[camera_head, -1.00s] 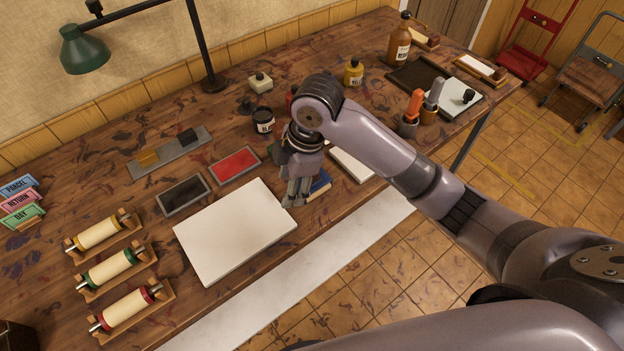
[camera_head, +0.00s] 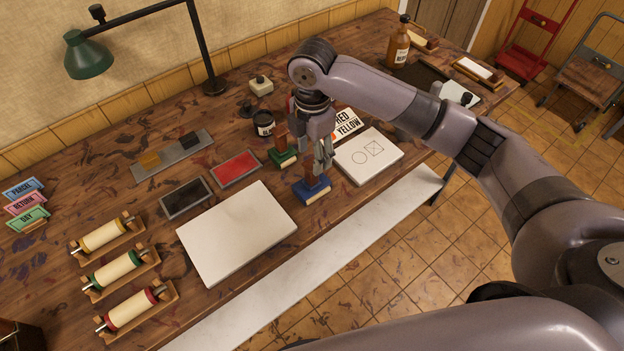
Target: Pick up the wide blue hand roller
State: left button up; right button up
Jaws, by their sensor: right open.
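The blue hand roller (camera_head: 312,190), a blue block with a cream front edge, sits on the wooden table near its front edge, between a large white pad and a smaller printed pad. Part of its upright brown handle shows just left of my right gripper's fingers. My right gripper (camera_head: 323,172) is open and points down over the roller's far part, its fingers at the right of the handle. I cannot tell whether they touch it. My left gripper is not in view.
A smaller green roller (camera_head: 287,158) stands close behind to the left. The large white pad (camera_head: 237,232) lies at left, the printed pad (camera_head: 368,157) at right. A red ink tray (camera_head: 235,169) and black ink jar (camera_head: 264,124) stand farther back. A pale strip (camera_head: 330,258) runs along the front.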

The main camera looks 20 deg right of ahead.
aim_at(312, 179)
notch_tip(312, 179, down, 2)
jog(key=shift+f, duration=0.25)
jog(key=shift+f+p, duration=0.3)
jog(key=shift+p, duration=0.15)
notch_tip(312, 179, down, 4)
jog(key=shift+s+a+r+p, duration=0.1)
jog(key=shift+r+p, duration=0.1)
jog(key=shift+p, duration=0.65)
jog(key=shift+f, duration=0.5)
grip_shut()
